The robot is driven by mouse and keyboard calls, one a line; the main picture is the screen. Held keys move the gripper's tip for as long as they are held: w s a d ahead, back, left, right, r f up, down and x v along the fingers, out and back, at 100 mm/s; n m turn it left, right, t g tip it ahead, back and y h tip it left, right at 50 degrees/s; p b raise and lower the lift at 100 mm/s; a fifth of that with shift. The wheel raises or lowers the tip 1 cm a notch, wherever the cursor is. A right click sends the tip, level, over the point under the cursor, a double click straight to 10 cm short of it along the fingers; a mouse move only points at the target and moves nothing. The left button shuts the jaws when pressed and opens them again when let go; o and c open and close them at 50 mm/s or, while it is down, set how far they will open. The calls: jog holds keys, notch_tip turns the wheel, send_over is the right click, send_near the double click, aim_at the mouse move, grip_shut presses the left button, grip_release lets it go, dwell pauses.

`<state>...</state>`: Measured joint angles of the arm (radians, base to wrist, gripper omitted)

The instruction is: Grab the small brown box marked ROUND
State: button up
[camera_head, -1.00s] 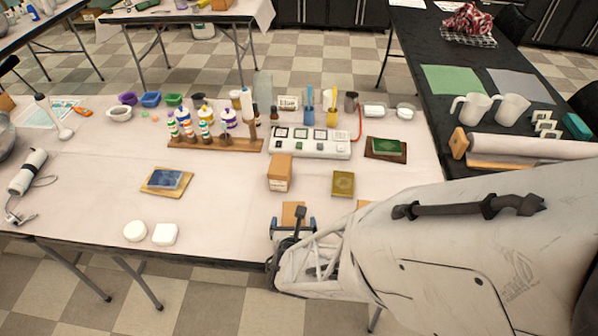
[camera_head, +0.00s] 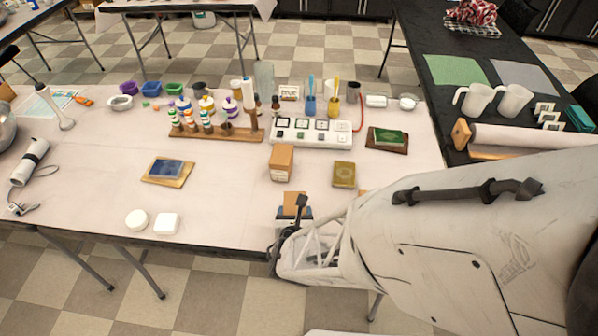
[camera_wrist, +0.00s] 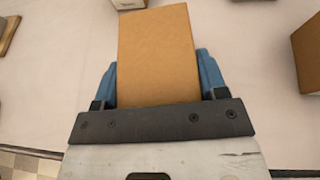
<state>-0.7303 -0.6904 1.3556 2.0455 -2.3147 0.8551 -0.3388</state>
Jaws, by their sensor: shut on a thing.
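A small brown box (camera_wrist: 157,60) stands between the blue fingers of my gripper (camera_wrist: 157,85) in the wrist view, and the gripper is shut on it. In the head view, the box (camera_head: 294,200) shows at my gripper (camera_head: 294,213) near the table's front edge. No marking on it can be read. A second brown box (camera_head: 281,164) with a white label stands just behind it; the label is too small to read. A third brown box (camera_wrist: 309,50) is at the right in the wrist view, mostly hidden by my arm in the head view.
A mustard-coloured block (camera_head: 344,174) lies to the right of the labelled box. A white panel (camera_head: 311,133) and a wooden bottle rack (camera_head: 215,134) stand behind. A blue soap on a board (camera_head: 167,170) and white pieces (camera_head: 166,223) lie to the left.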

aim_at(295, 199)
jog(key=shift+r, duration=0.15)
jog(key=shift+c, duration=0.2)
jog(key=shift+r, duration=0.55)
notch_tip(295, 199, up, 2)
jog(key=shift+r, duration=0.1)
jog(key=s+d, duration=0.4)
jog(key=s, duration=0.3)
jog(key=s+d+r, duration=0.1)
jog(key=s+d, duration=0.2)
jog(key=s, duration=0.4)
jog(key=shift+d+r, duration=0.2)
jog(key=shift+d, duration=0.15)
jog(key=shift+w, duration=0.1)
